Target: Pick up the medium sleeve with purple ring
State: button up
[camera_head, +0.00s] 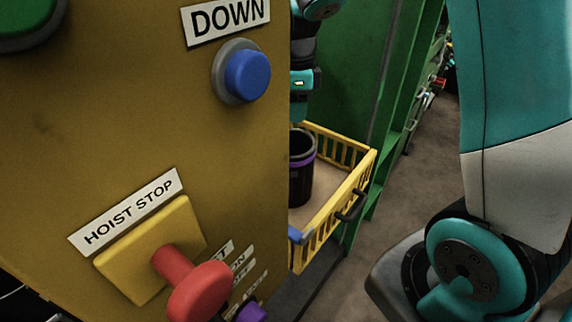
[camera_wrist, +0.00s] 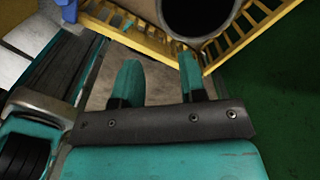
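A black sleeve with a purple ring (camera_head: 300,170) stands upright in a yellow basket (camera_head: 342,215) in the head view. Its left side is hidden behind the yellow control panel. In the wrist view the sleeve's dark round opening (camera_wrist: 197,12) shows at the top edge, cut off by the frame. My gripper (camera_wrist: 159,62) has its two teal fingers apart with nothing between them. The sleeve's opening lies beyond the fingertips, nearest the right one. In the head view my wrist hangs just above the sleeve, partly hidden by the panel.
A yellow control panel (camera_head: 120,120) with a blue button (camera_head: 247,75) and a red stop knob (camera_head: 200,290) fills the left foreground. The basket has slatted walls around the sleeve. A green wall (camera_head: 345,60) stands behind it. Bare floor (camera_head: 415,165) shows to the right.

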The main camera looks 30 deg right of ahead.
aim_at(293, 156)
notch_tip(293, 156, down, 10)
jog(key=shift+d+f, duration=0.1)
jog(key=shift+f, duration=2.85)
grip_shut()
